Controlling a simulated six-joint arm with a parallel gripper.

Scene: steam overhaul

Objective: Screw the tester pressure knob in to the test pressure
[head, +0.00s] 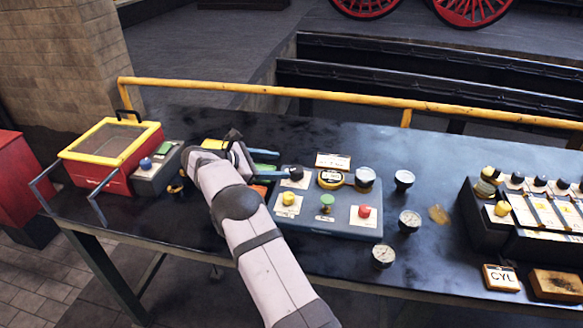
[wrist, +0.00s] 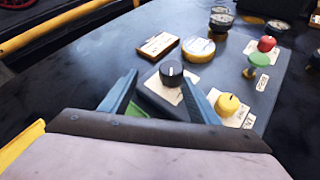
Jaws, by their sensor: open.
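The tester is a blue-grey box (head: 312,222) on the bench, with black, yellow, green and red controls on its top. The black knob (head: 296,172) has a white pointer line and a pale label plate; it also shows in the wrist view (wrist: 171,73). I cannot read which control is the pressure knob. My gripper (head: 284,164) is open and empty at the tester's left end. In the wrist view its blue fingers (wrist: 159,80) point at the black knob, which appears between and just beyond their tips. Contact is not visible.
The yellow knob (wrist: 228,105) stands close to the right finger. A yellow-rimmed round piece (head: 331,179) and gauge (head: 364,177) sit along the tester's back. Loose gauges (head: 409,221) lie to the right. A red box (head: 110,158) stands left, a valve rack (head: 520,245) right.

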